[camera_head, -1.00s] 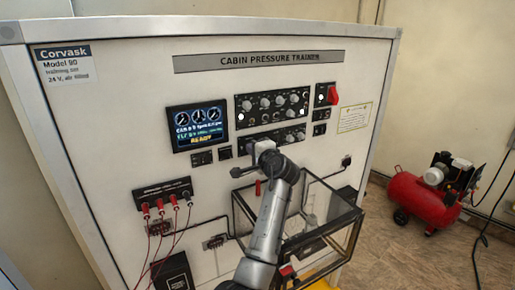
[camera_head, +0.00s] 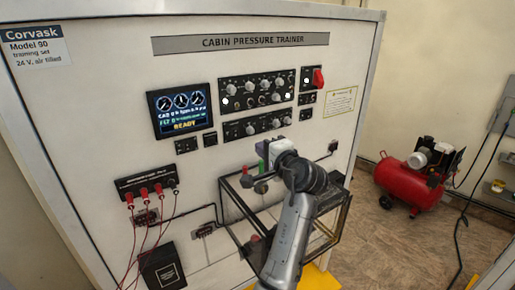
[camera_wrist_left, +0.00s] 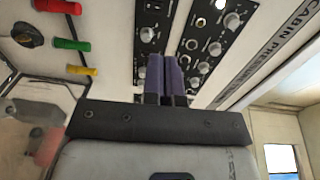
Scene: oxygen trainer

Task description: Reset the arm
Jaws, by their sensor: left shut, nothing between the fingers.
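My left arm rises from the bottom in the head view. My left gripper (camera_head: 263,151) is in front of the trainer panel (camera_head: 110,110), just below the lower row of knobs (camera_head: 255,125) and above the glass box. It is shut and empty. In the wrist view its purple fingertips (camera_wrist_left: 163,70) lie together, pointing toward the knob panel (camera_wrist_left: 208,45). Red, green and yellow handles (camera_wrist_left: 70,45) are to their left. My right gripper is in neither view.
A clear box with a dark frame (camera_head: 235,205) juts from the panel beneath my gripper. Red leads (camera_head: 140,235) hang from sockets at the left. A lit screen (camera_head: 180,110) reads READY. A red compressor (camera_head: 412,182) stands on the floor at right.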

